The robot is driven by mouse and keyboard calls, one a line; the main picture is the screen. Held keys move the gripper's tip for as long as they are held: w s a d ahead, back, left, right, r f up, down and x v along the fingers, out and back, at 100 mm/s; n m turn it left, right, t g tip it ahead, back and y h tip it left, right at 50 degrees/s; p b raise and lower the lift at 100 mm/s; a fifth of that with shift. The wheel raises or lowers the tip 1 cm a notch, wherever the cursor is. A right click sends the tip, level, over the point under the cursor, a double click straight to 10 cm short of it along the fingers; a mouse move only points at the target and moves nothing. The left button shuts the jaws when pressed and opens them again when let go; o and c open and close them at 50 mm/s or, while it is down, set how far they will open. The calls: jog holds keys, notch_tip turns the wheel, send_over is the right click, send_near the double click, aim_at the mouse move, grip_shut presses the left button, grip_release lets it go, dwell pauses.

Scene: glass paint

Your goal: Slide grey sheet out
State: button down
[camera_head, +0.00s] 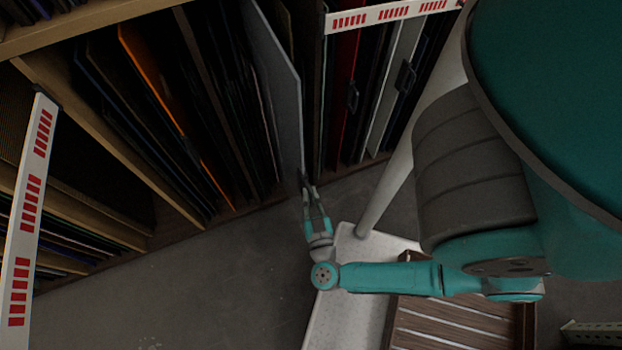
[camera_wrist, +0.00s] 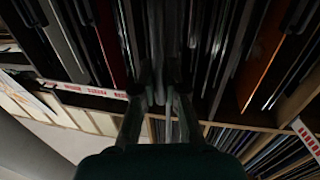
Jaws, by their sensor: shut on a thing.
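The grey sheet (camera_head: 277,82) stands upright in the rack in the head view, among other sheets, and its front edge sticks out past its neighbours. My gripper (camera_head: 309,190) is at the low front corner of this sheet and is shut on it. In the wrist view my gripper's two fingers (camera_wrist: 160,95) point into the rack, with thin sheet edges between and beyond them. The sheet's far part is hidden inside the rack.
An orange-edged sheet (camera_head: 160,85) and dark sheets stand left of it. A red sheet (camera_head: 345,95) and a pale sheet (camera_head: 398,75) with black handles stand right. Red-marked white strips (camera_head: 31,215) front the rack. Grey floor (camera_head: 200,290) is clear; a slatted wooden thing (camera_head: 450,325) lies lower right.

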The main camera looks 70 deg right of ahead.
jog(key=c, duration=1.2)
grip_release()
notch_tip(320, 180, up, 10)
